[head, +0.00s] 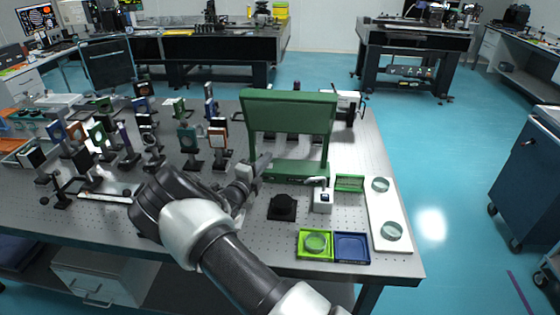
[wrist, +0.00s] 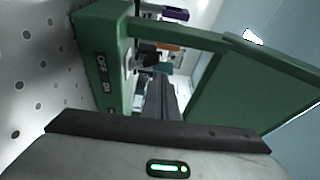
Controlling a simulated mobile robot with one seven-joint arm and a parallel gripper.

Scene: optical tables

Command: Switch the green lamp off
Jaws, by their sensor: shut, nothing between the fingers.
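The green lamp (head: 288,112) stands on the table, with a broad upper panel on posts above a low base (head: 297,171). In the wrist view its green base (wrist: 92,50) is at the upper left, with OFF and ON labels (wrist: 104,75) on its face. A dark switch part (wrist: 143,56) shows beside the labels. My gripper (head: 262,162) is shut and empty, its tip close to the left end of the lamp's base. In the wrist view my shut fingers (wrist: 161,96) point toward the switch; I cannot tell whether they touch it. Whether the lamp is lit is unclear.
Several mounted optics (head: 190,138) crowd the table left of the lamp. In front are a black mount (head: 283,207), a small white device (head: 322,201), a lime tray (head: 303,255) and a blue tray (head: 352,248). A white board (head: 378,216) lies at the right edge.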

